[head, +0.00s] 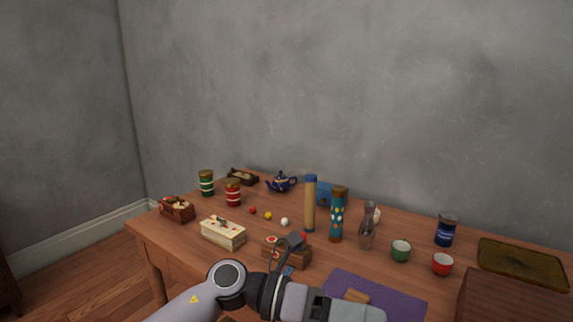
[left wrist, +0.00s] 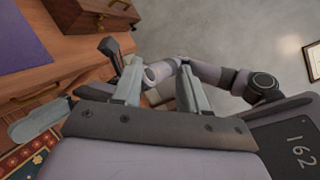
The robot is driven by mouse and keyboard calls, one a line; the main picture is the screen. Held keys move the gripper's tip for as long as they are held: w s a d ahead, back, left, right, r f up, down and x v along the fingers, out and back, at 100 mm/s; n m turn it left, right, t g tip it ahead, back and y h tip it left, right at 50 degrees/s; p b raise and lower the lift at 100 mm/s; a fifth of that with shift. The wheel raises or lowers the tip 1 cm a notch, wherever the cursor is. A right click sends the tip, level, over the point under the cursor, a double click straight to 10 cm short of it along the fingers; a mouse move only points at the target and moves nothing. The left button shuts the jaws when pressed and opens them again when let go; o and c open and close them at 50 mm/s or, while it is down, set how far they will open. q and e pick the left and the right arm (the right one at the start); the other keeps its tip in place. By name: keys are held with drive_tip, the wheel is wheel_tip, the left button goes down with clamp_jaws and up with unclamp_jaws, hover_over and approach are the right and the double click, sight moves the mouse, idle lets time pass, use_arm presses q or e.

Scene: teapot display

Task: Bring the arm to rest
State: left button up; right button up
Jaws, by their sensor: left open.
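My left arm reaches in from the bottom left of the head view and lies across the front of the table (head: 150,232). Its gripper cannot be made out clearly there. In the left wrist view my left gripper (left wrist: 160,72) shows its two fingers apart, with nothing held between them. Grey arm links show beyond the fingers. I cannot make out a right gripper in either view.
Near my arm are a wooden box (head: 296,258), a purple mat (head: 400,306) and a cream box (head: 223,233). Behind stand tall cylinders (head: 310,205), a glass vase (head: 367,232), cups (head: 401,251) and a blue teapot (head: 281,183). A brown chest (head: 515,300) stands right.

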use_arm(q)
drive_tip(key=w+a+f+n+t+y+p, duration=0.1)
drive_tip(key=a+f+n+t+y, duration=0.15)
drive_tip(key=a+n+t, duration=0.6)
drive_tip(key=w+a+f+n+t+y+p, duration=0.1)
drive_tip(key=a+f+n+t, duration=0.3)
drive_tip(key=n, duration=0.9)
drive_tip(key=w+a+f+n+t+y+p, duration=0.1)
drive_tip(key=w+a+n+t, duration=0.15)
drive_tip(key=n+t, duration=0.65)
drive_tip(key=s+a+f+n+g+y+p, duration=0.1)
drive_tip(key=s+a+f+n+g+y, duration=0.6)
drive_tip(key=s+a+f+n+y, duration=0.3)
drive_tip(key=s+a+f+n, duration=0.4)
drive_tip(key=s+f, duration=0.3)
drive_tip(key=f, duration=0.2)
drive_tip(key=shift+s+a+f+n+p, duration=0.15)
drive_tip(key=shift+a+n+p, duration=0.2)
drive_tip(key=shift+a, duration=0.35)
use_arm(e)
drive_tip(key=s+d+f+m+h, duration=0.6)
drive_tip(key=s+d+f+m, duration=0.1)
drive_tip(key=m, duration=1)
drive_tip(key=s+d+f+m+h, duration=0.6)
drive_tip(key=s+f+m, duration=0.1)
drive_tip(key=m, duration=1)
drive_tip(key=shift+s+d+f, duration=0.35)
drive_tip(key=shift+s+f, duration=0.05)
drive_tip(key=shift+s, duration=0.3)
